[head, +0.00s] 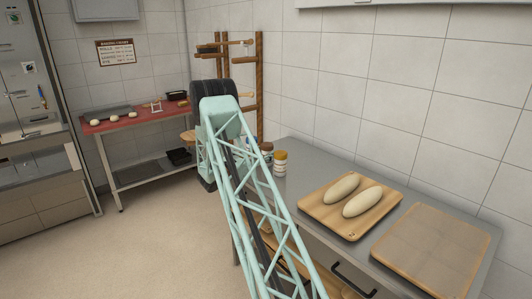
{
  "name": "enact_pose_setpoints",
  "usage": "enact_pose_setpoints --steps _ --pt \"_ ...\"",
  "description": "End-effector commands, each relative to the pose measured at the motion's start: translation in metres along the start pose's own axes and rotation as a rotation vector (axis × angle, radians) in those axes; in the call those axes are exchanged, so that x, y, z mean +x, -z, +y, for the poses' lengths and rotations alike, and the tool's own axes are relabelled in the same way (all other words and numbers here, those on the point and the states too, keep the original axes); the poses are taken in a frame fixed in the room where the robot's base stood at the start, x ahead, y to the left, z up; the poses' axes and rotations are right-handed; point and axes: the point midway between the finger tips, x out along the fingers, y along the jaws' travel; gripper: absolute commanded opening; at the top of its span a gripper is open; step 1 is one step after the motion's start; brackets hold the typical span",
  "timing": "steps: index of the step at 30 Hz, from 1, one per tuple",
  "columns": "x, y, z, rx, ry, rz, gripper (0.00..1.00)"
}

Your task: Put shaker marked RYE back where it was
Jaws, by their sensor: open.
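Two small shakers stand close together at the far left end of the grey worktop. My pale green lattice arm reaches up across the middle of the view, just left of the shakers. My gripper does not show; the far end of the arm hides that area.
On the worktop (300,195), a wooden board (320,212) holds two pale loaves, and a flat wood-edged panel (425,250) lies to its right. A red-topped table (135,117) with dough pieces stands at back left, beside a wooden rack (260,85). An oven (35,150) stands left. Open floor lies between.

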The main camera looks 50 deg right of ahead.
Motion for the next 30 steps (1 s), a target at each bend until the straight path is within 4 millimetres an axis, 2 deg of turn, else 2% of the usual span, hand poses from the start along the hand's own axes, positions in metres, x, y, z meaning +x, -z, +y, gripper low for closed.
enact_pose_setpoints --steps 9,15,21,30 --pt "-0.049 -0.001 0.002 -0.001 -0.003 0.0 0.47" --pt "-0.073 -0.001 0.001 -0.001 -0.002 0.0 0.47" --pt "-0.086 -0.001 0.001 0.0 -0.002 0.0 0.47" --pt "-0.09 0.0 0.001 0.0 -0.001 0.0 0.47"
